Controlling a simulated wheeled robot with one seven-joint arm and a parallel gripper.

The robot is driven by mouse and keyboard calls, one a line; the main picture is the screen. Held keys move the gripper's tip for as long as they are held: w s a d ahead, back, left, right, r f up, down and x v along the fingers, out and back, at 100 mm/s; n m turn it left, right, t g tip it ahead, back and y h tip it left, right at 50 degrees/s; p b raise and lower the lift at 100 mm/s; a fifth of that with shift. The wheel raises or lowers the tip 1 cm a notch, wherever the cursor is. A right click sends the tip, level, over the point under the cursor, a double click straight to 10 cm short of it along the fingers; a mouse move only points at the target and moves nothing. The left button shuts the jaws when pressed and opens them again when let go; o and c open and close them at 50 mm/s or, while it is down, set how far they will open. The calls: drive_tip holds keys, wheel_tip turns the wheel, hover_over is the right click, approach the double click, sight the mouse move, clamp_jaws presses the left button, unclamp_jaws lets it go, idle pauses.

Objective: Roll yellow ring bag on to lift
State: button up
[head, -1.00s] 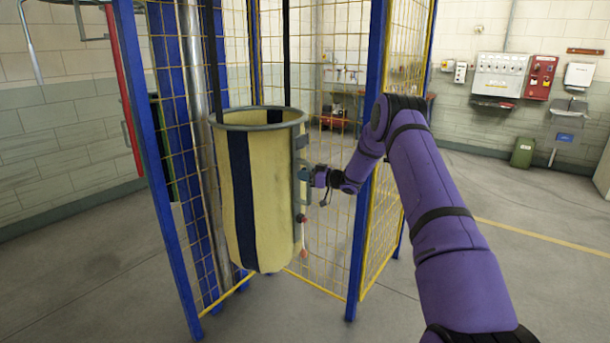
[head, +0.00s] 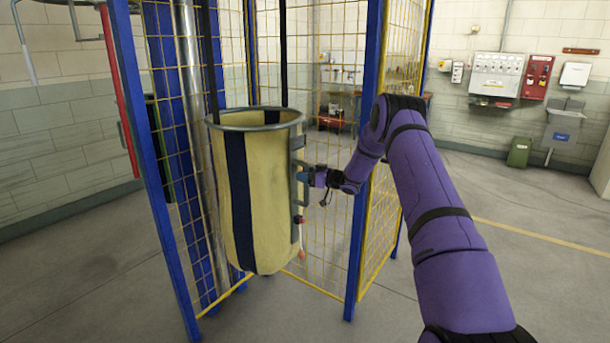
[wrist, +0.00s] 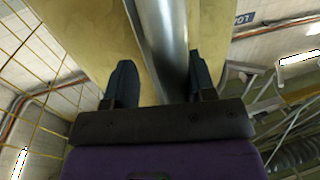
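The yellow ring bag (head: 272,200) is a tall fabric cylinder with a dark vertical stripe and a grey metal ring at its top. My gripper (head: 307,177) is at this bar. The yellow fabric is just beyond.
Blue posts and mesh panels stand close beside the bag and my arm; a blue post (head: 362,200) is right behind my forearm. A red pole (head: 120,95) is at left. A green bin (head: 519,151) and wall boxes are at the far right. The floor at right is open.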

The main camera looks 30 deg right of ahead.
drive_tip(key=v, duration=1)
drive_tip(key=shift+s+d, duration=0.2)
drive_tip(key=shift+s, duration=0.05)
idle(0.8)
